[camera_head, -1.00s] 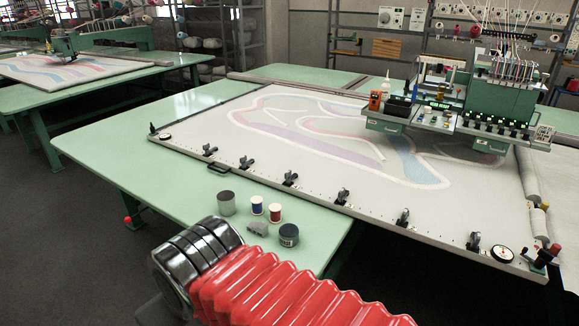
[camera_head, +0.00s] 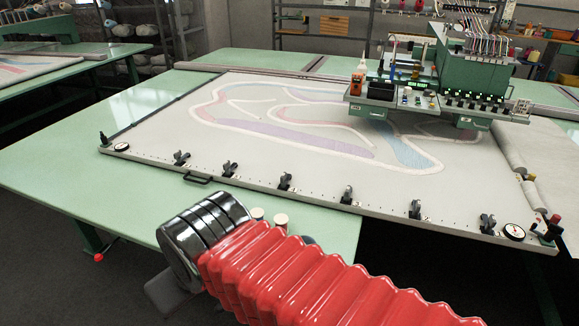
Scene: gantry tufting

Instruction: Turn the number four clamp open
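Several small black clamps stand in a row along the front rail (camera_head: 320,198) of the frame that holds the pale tufted cloth (camera_head: 180,130). Counted from the left, the fourth clamp (camera_head: 347,195) is right of the middle of the rail. Counted from the right, the fourth is another clamp (camera_head: 285,181). I cannot read any numbers, and the lever positions are too small to tell. My arm, with red bellows and a black ringed joint, lies in front of the rail, apart from the clamps in the picture. My gripper is not in view.
A green tufting machine head (camera_head: 470,75) stands over the cloth at the back right. Dial gauges (camera_head: 514,232) sit at both rail ends. A black handle (camera_head: 197,180) juts from the rail. Spool tops (camera_head: 281,220) show behind my arm. The green table (camera_head: 60,180) is clear at left.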

